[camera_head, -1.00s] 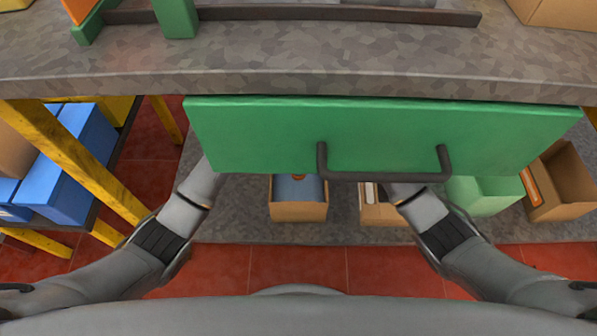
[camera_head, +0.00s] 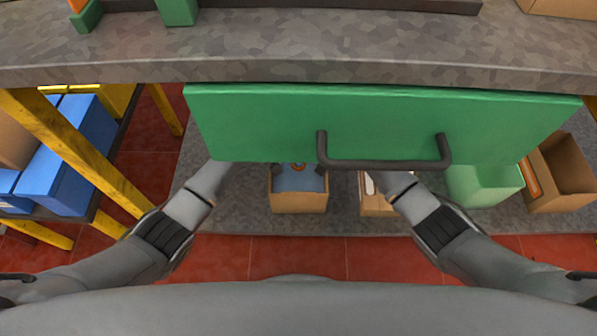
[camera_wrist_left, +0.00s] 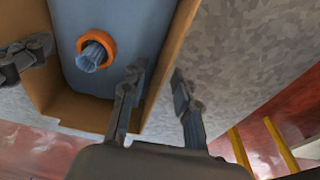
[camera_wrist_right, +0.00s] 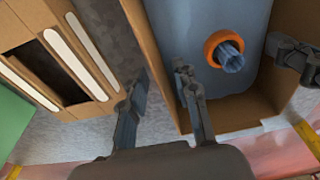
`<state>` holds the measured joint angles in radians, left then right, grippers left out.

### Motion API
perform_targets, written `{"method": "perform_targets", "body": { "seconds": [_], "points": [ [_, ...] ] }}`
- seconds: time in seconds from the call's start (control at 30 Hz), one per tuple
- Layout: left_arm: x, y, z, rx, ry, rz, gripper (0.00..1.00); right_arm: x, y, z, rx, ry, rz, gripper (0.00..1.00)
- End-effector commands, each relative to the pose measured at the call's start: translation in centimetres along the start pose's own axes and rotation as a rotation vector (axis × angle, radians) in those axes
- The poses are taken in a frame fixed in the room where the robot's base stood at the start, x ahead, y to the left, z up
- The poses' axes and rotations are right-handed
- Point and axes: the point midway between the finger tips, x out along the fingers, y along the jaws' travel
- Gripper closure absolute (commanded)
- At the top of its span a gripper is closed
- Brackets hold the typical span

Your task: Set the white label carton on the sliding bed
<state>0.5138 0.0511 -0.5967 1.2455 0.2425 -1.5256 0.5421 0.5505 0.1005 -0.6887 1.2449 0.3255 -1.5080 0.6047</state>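A brown carton with white stripes (camera_wrist_right: 82,68), likely the white label carton, stands at the left of the right wrist view; in the head view it (camera_head: 376,203) is partly hidden by my right arm. Beside it is an open brown carton (camera_head: 298,203) holding a blue item with an orange ring (camera_wrist_right: 226,52). My left gripper (camera_wrist_left: 157,73) and right gripper (camera_wrist_right: 160,72) are open at opposite walls of this open carton, each with one finger inside and one outside. A green panel with a dark handle (camera_head: 380,165), possibly the sliding bed, overhangs the cartons.
A grey worktop (camera_head: 300,55) lies above and behind the green panel. A green bin (camera_head: 484,186) and another open carton (camera_head: 560,180) stand right on the lower grey surface. A yellow-legged rack with blue boxes (camera_head: 62,180) is at left.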

Motion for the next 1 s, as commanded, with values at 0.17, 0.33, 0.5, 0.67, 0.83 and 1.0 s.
{"method": "perform_targets", "body": {
  "seconds": [0.17, 0.33, 0.5, 0.67, 0.83, 1.0],
  "points": [
    [0.11, 0.01, -0.01, 0.001, 0.000, 0.000, 0.70, 0.10, -0.03, -0.03, -0.001, 0.001, -0.001, 0.70],
    [0.10, 0.01, 0.00, 0.001, 0.000, 0.000, 0.84, 0.08, -0.03, -0.03, -0.001, 0.001, -0.001, 0.84],
    [0.09, 0.00, 0.00, 0.001, 0.000, 0.000, 1.00, 0.07, -0.04, -0.03, -0.001, 0.001, -0.001, 1.00],
    [0.08, 0.00, 0.00, 0.001, 0.000, 0.000, 1.00, 0.07, -0.03, -0.02, -0.001, 0.001, -0.001, 1.00],
    [0.08, 0.01, 0.00, 0.001, 0.000, 0.000, 1.00, 0.07, -0.03, -0.02, 0.000, 0.001, -0.001, 1.00],
    [-0.20, 0.07, -0.17, 0.001, 0.004, 0.002, 1.00, -0.21, -0.09, -0.19, -0.001, 0.004, -0.002, 1.00]
  ]
}}
